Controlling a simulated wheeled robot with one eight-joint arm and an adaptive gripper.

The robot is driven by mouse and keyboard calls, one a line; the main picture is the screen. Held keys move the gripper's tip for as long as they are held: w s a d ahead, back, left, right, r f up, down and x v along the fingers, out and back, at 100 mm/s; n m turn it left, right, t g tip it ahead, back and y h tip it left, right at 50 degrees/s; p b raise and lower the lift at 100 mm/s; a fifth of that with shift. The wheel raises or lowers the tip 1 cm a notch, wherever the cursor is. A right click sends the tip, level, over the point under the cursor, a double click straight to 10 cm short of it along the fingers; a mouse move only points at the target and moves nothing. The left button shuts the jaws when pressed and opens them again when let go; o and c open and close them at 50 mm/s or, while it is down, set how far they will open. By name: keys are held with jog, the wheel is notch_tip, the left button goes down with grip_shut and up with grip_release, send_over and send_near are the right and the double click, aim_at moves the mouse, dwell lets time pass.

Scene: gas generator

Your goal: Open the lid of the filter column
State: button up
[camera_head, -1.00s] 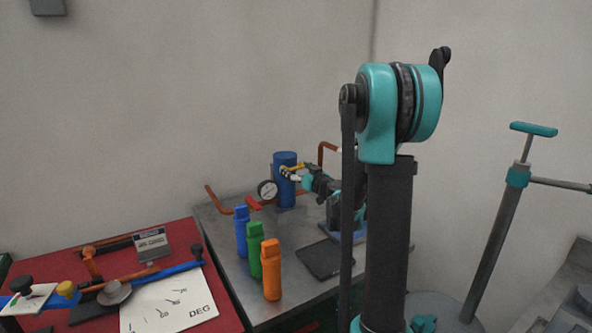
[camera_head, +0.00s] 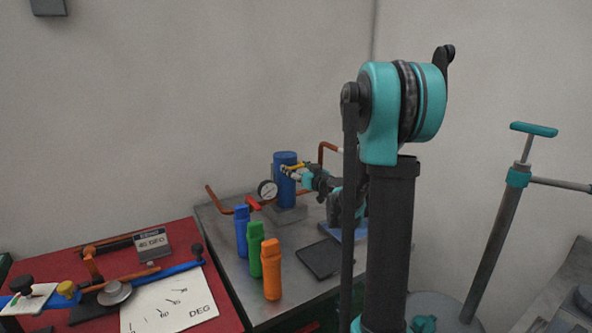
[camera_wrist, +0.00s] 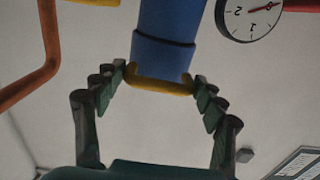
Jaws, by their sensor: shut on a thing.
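The blue filter column (camera_head: 285,190) stands at the back of the metal bench, with its blue lid (camera_head: 286,157) on top. A yellow handle (camera_head: 295,166) shows near the lid. In the wrist view the blue column (camera_wrist: 170,22) comes in from the top edge, and the yellow handle (camera_wrist: 155,84) lies across its near end. My gripper (camera_head: 289,174) is at the upper column in the head view. In the wrist view its fingers (camera_wrist: 160,76) are on either side of the yellow handle, shut on it. I cannot tell whether the lid is raised.
A pressure gauge (camera_head: 267,190), a red-handled valve (camera_head: 253,203) and copper pipe (camera_head: 216,200) are left of the column. Blue (camera_head: 241,232), green (camera_head: 255,249) and orange (camera_head: 271,270) bottles stand in front. A red bench (camera_head: 80,258) with tools is at the left.

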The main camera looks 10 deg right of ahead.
aim_at(291, 157)
jog(key=shift+w+r+g+h, duration=0.2)
jog(key=shift+r+g+h, duration=0.3)
jog(key=shift+r, duration=0.45)
jog(key=w+r+g, duration=0.1)
jog(key=r, duration=0.1)
jog(key=w+a+r+g+h, duration=0.1)
jog(key=r+g, duration=0.1)
jog(key=w+r+g, duration=0.1)
jog(key=r+g, duration=0.1)
jog(key=shift+w+a+h, duration=0.2)
jog(key=shift+h, duration=0.2)
jog(key=w+r+g, duration=0.1)
jog(key=w+a+r+g+h, duration=0.1)
jog(key=w+g, duration=0.1)
jog(key=w+a+r+g+h, duration=0.1)
jog(key=shift+w+g, duration=0.35)
jog(key=shift+g, duration=0.05)
jog(key=shift+w+a+r+g+h, duration=0.15)
jog(key=shift+w+a+r+g, duration=0.05)
jog(key=shift+w+g, duration=0.3)
jog(key=shift+w+a+r+g+h, duration=0.2)
jog(key=shift+w+g, duration=0.2)
jog(key=shift+w, duration=0.2)
jog(key=w+a, duration=0.2)
jog(key=w, duration=0.5)
jog(key=shift+a+f, duration=0.25)
jog(key=shift+a, duration=0.15)
